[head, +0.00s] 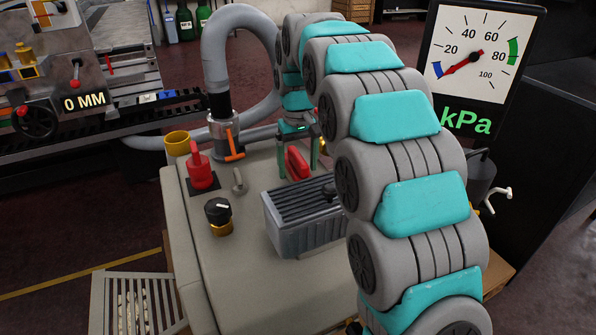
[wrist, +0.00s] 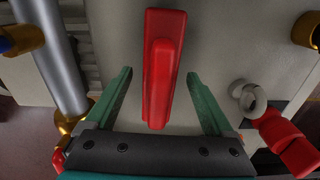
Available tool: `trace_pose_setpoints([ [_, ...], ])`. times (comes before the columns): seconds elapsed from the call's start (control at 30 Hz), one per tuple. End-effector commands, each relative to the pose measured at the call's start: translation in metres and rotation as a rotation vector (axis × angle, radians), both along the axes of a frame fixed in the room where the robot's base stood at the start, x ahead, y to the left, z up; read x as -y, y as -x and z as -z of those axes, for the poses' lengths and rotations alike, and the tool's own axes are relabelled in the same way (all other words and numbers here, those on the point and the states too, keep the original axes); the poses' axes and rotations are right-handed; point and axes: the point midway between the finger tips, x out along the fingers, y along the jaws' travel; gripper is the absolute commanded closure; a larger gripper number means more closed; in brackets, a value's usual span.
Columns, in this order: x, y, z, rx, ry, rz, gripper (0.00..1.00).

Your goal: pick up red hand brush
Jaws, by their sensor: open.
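The red hand brush (head: 297,163) is on the beige table top toward the back, behind the grey ribbed box. In the wrist view the brush (wrist: 164,60) is long and narrow, with a raised handle running along its middle. My gripper (head: 298,152) is open above the brush and points down. In the wrist view the green fingers of my gripper (wrist: 160,80) stand on either side of the near part of the brush, with a gap on both sides. The far part of the brush extends beyond the fingertips.
The grey ribbed box (head: 300,222) stands in front of the brush. A red-handled switch (head: 201,172), a small grey fitting (head: 238,182) and a black knob (head: 218,213) are to the left. A grey hose (head: 218,60) with an orange lever (head: 234,145) rises at the back left.

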Motion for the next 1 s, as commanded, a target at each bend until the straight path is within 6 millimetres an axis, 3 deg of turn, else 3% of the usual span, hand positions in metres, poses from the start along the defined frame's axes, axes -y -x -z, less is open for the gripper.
trace_pose_setpoints([
  [0.3, -0.0001, -0.0009, 0.0078, 0.004, 0.0, 0.0, 0.12],
  [1.0, 0.0001, -0.0005, 0.0079, 0.003, 0.0, 0.0, 0.91],
])
